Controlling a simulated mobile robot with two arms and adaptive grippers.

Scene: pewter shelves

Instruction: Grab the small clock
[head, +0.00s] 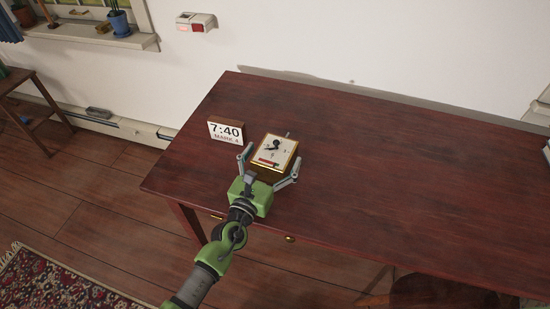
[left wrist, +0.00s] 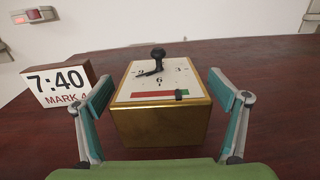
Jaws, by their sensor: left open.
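The small clock may be the boxy gold-sided device (head: 276,152) with a cream dial face and a dark pointer or knob, on the red-brown table. It also shows in the left wrist view (left wrist: 160,122), with a red and green strip along its front edge. A block reading "7:40 MARK 4" (head: 226,132) stands just left of it, also in the left wrist view (left wrist: 58,86). My left gripper (head: 269,169) is open, its fingers on either side of the gold device's near part. In the left wrist view its fingers (left wrist: 163,110) look apart from the sides. My right gripper is out of view.
The table (head: 400,180) is mostly bare to the right. Its front edge has brass knobs. A wall stands behind, with a small box with a red part (head: 197,22) on it. A windowsill with plant pots (head: 119,22) is at upper left.

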